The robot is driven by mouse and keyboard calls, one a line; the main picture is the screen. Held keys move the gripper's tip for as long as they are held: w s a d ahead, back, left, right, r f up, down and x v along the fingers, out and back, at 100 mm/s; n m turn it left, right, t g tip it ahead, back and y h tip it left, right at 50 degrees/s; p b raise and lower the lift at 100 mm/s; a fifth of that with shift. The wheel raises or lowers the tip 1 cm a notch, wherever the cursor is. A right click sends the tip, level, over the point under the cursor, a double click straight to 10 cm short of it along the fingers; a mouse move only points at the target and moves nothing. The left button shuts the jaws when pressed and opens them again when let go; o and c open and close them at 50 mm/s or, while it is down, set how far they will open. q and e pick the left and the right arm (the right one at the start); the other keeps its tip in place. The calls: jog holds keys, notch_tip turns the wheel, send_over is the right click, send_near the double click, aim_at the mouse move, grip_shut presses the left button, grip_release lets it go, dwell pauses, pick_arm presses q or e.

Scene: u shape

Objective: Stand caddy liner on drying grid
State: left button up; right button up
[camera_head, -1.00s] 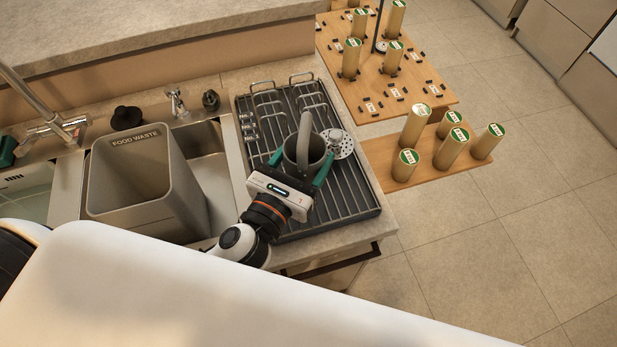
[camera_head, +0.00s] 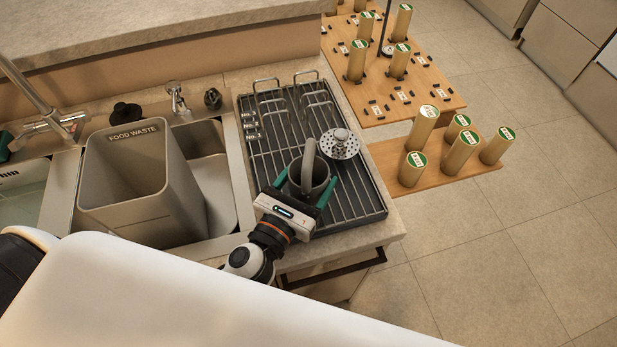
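The caddy liner appears to be the grey, round, open-topped vessel (camera_head: 309,180) with an arched handle. It stands upright over the front part of the dark drying grid (camera_head: 368,205); its base is hidden, so contact with the bars cannot be seen. My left gripper (camera_head: 311,175) comes from the front, its two teal fingers on either side of the vessel. Whether the fingers press on its wall or stand slightly clear cannot be made out. My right gripper is not in view.
A round perforated metal strainer (camera_head: 340,143) lies close behind the vessel. Wire racks (camera_head: 300,95) occupy the grid's back. Left is the FOOD WASTE bin (camera_head: 135,190) in the sink (camera_head: 212,170). Several gold cylinders (camera_head: 460,150) stand on wooden boards (camera_head: 440,180) at right.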

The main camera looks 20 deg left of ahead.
aim_at(299, 196)
pick_arm(q)
jog(key=o, duration=0.3)
jog(key=shift+r, duration=0.2)
jog(key=shift+s+f, duration=0.1)
jog(key=shift+s, duration=0.15)
jog(key=s+b, duration=0.2)
jog(key=s, duration=0.1)
jog(key=s+a+b, duration=0.1)
jog(key=s+b, duration=0.1)
jog(key=s, duration=0.1)
jog(key=s+b, duration=0.1)
jog(key=s, duration=0.1)
jog(key=shift+s+a+f+b, duration=0.15)
jog(key=shift+s+a+b, duration=0.25)
jog(key=shift+s, duration=0.3)
jog(key=shift+s+a+r, duration=0.15)
jog(key=shift+s, duration=0.35)
jog(key=shift+s+a+r, duration=0.1)
jog(key=shift+s+r, duration=0.05)
jog(key=shift+s, duration=0.3)
